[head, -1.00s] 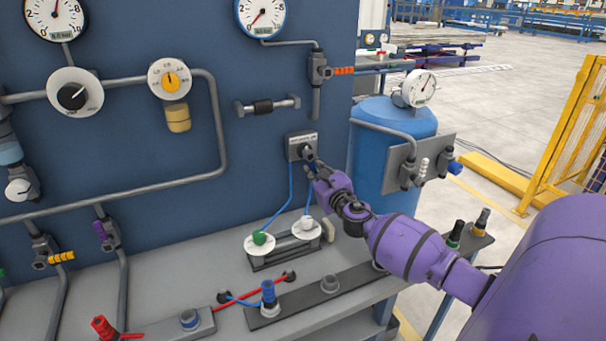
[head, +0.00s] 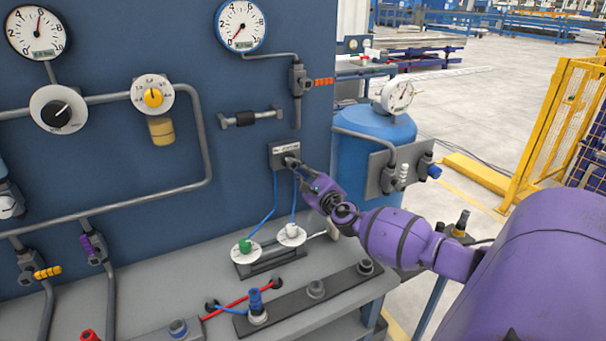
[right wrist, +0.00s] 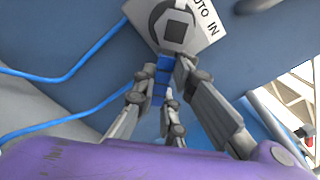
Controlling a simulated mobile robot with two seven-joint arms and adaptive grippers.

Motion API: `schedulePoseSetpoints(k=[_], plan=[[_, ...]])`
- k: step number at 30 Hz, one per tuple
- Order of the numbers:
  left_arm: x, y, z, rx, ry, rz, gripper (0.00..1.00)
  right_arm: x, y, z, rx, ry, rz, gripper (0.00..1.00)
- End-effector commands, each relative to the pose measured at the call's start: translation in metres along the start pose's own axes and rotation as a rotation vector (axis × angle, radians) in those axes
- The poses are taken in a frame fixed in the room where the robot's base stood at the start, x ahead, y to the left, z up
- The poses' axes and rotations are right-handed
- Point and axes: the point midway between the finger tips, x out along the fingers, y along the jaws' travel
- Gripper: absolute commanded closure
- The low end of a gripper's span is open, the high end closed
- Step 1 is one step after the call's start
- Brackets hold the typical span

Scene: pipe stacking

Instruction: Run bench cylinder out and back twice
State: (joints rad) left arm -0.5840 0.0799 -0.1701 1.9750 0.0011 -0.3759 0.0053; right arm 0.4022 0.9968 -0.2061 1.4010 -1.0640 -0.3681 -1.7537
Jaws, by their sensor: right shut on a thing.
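The valve box (head: 284,154) is a small grey block on the blue panel, with two blue tubes running down from it. My right gripper (head: 299,172) is at its front, shut on the valve lever, which is mostly hidden in the head view. In the right wrist view the fingers (right wrist: 161,88) close around a blue ribbed part below the plate (right wrist: 205,22), partly lettered "IN". The tubes reach a low unit on the bench, seemingly the bench cylinder (head: 270,264), with two white discs topped by green and white knobs. My left gripper is out of view.
A blue tank (head: 368,170) with a gauge stands right of the panel. Pipes, gauges and dials cover the panel to the left. A dark strip (head: 340,283) with fittings lies along the bench's front. A yellow fence (head: 535,120) stands at right.

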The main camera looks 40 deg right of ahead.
Motion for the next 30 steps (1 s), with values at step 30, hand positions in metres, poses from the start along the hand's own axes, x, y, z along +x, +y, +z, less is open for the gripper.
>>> schedulePoseSetpoints(k=[30], plan=[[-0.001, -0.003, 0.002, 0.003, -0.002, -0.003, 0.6, -0.041, 0.0, -0.002, -0.008, 0.001, 0.002, 0.7]])
